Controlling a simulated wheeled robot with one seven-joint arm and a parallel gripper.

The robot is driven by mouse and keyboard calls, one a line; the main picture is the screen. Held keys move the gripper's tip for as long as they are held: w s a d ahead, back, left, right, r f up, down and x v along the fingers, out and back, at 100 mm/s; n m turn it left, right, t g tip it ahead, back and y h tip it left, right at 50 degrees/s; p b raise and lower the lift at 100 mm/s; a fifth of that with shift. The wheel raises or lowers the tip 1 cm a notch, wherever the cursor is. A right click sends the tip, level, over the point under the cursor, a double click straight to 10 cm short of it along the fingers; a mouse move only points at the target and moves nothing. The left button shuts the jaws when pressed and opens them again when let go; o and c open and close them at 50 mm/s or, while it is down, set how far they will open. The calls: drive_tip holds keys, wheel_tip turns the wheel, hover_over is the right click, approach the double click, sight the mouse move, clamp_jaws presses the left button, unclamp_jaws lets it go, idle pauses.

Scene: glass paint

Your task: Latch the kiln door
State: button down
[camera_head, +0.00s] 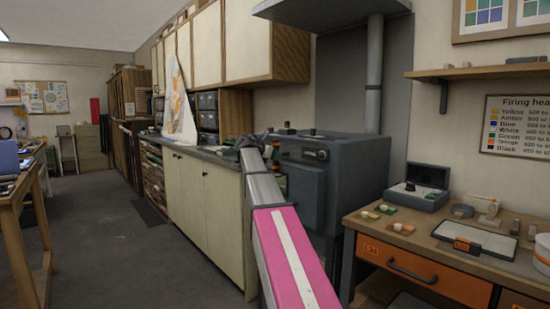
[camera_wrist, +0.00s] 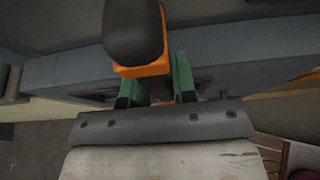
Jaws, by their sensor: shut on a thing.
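The kiln (camera_head: 340,178) is a dark grey box standing right of the cupboards in the head view. My arm reaches toward its left front side and hides part of that face. My gripper (camera_wrist: 155,88) has green fingers, one on each side of an orange piece with a black rounded end, which looks like the latch handle (camera_wrist: 143,68). The fingers are shut on it. A blue-grey band of the kiln (camera_wrist: 230,70) runs across the wrist view behind the handle. My gripper (camera_head: 280,176) is small and partly hidden in the head view. The door's edge and the latch's catch cannot be made out.
A wooden workbench (camera_head: 446,238) with an orange drawer and several small items stands right of the kiln. A counter with cream cupboards (camera_head: 205,195) stands left. A flue pipe (camera_head: 374,75) rises from the kiln. Floor (camera_head: 100,235) is open at left.

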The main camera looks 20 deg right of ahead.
drive_tip(key=c, duration=0.9)
unclamp_jaws()
drive_tip(key=v, duration=1)
drive_tip(key=shift+s+a+r, duration=0.15)
drive_tip(key=shift+a+r, duration=0.05)
drive_tip(key=shift+a, duration=0.15)
drive_tip(key=shift+f, duration=0.1)
